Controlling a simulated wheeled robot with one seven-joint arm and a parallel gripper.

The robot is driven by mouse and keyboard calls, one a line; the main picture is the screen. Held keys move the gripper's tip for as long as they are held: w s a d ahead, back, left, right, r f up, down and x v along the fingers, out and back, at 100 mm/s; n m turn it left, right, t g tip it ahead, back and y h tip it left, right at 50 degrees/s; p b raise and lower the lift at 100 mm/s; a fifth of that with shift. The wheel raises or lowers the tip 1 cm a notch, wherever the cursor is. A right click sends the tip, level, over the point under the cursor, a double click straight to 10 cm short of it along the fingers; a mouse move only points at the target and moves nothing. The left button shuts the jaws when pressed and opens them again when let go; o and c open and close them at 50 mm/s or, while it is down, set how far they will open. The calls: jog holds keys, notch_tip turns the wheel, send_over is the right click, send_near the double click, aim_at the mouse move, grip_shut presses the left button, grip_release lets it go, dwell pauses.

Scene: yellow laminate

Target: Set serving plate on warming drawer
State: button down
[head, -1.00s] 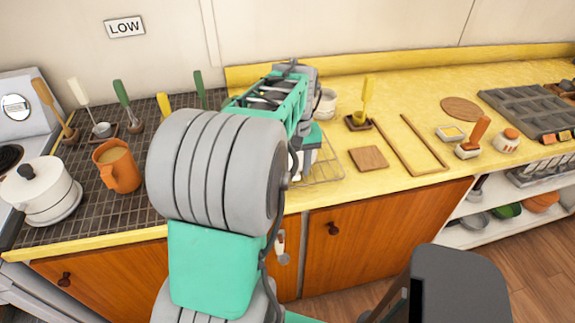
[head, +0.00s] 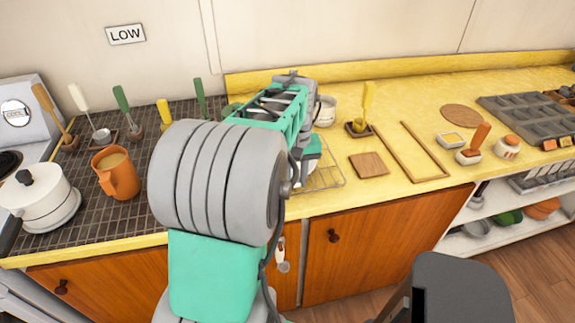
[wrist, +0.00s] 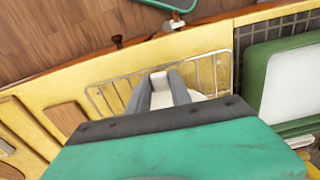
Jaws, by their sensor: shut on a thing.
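My gripper (wrist: 160,77) points down over the wire rack on the yellow counter. Its two grey fingers are shut on a pale thing, which I take to be the serving plate (wrist: 197,96). In the head view my arm covers most of this spot. Nothing is clearly recognisable as a warming drawer. A dark gridded surface (head: 75,212) lies on the left of the counter, under a wall sign reading LOW (head: 126,34).
The wire rack (wrist: 215,72) lies below my gripper. An orange jug (head: 117,175), a white pot (head: 38,195) and several upright utensils stand at the left. A wooden square (head: 369,165) and a thin wooden frame (head: 428,178) lie to the right.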

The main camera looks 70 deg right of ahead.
dwell(0.5)
notch_tip(320, 180, up, 7)
jog(key=p, duration=0.5)
jog(key=shift+r, duration=0.15)
